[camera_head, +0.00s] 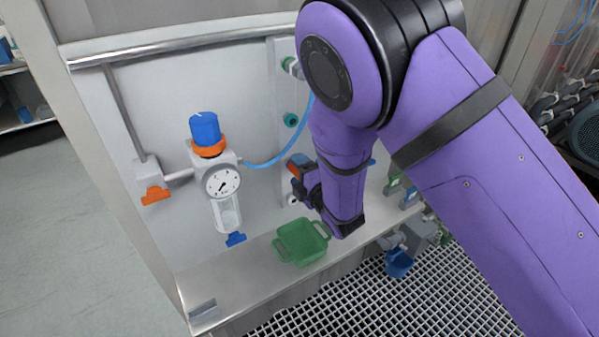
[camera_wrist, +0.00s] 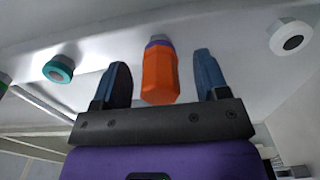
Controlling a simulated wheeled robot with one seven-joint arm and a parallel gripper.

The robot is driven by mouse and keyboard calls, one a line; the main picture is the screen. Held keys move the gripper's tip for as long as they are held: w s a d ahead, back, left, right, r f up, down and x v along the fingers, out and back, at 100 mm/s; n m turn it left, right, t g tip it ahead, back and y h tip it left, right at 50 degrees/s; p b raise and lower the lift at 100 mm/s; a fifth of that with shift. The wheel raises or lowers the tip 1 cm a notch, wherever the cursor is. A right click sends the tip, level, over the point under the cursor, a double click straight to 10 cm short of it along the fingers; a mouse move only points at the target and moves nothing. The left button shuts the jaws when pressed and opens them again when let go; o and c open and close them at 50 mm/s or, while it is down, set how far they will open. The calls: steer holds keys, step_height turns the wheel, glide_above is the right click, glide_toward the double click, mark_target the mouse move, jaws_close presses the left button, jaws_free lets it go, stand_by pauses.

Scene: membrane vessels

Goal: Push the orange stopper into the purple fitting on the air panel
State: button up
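The orange stopper (camera_wrist: 160,78) is in the middle of the wrist view, between the two fingers of my gripper (camera_wrist: 162,82). There is a visible gap on each side of it, so my gripper is open and not touching it there. The stopper's far end meets the purple fitting (camera_wrist: 158,43), which shows as a purple ring on the panel side. How deep the stopper sits is hidden. In the head view my gripper (camera_head: 300,166) is close to the air panel (camera_head: 255,110), partly hidden by my arm, and the purple fitting cannot be made out.
A teal fitting (camera_wrist: 58,70) is left of the stopper and a white fitting with a dark centre (camera_wrist: 290,38) is right. A green tray (camera_head: 302,243) sits on the ledge below my gripper. A gauge regulator (camera_head: 222,181) with a blue hose (camera_head: 270,161) is to the left.

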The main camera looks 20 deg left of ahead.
steer(key=v, duration=1)
steer(key=shift+s+d, duration=0.25)
steer(key=shift+s, duration=0.05)
steer(key=w+d+r+m+t+h, duration=0.1)
steer(key=w+d+r+m+h, duration=0.5)
steer(key=w+d+r+m, duration=0.3)
steer(key=s+d+r+m+g+h, duration=0.2)
steer(key=d+r+m+h, duration=0.35)
steer(key=d+r, duration=0.75)
steer(key=s+d+r+m+g, duration=0.1)
steer(key=s+d+r+m, duration=0.25)
steer(key=s+d, duration=0.3)
steer(key=s+d+r+m+g, duration=0.2)
steer(key=s+d+m, duration=0.3)
steer(key=d, duration=0.2)
steer(key=s+d+r+m+g+h, duration=0.1)
steer(key=s+d+m, duration=0.1)
steer(key=s, duration=0.5)
steer(key=s+d+r+m+g+h, duration=0.1)
steer(key=s+d+m, duration=0.2)
steer(key=s, duration=0.5)
steer(key=shift+d, duration=0.55)
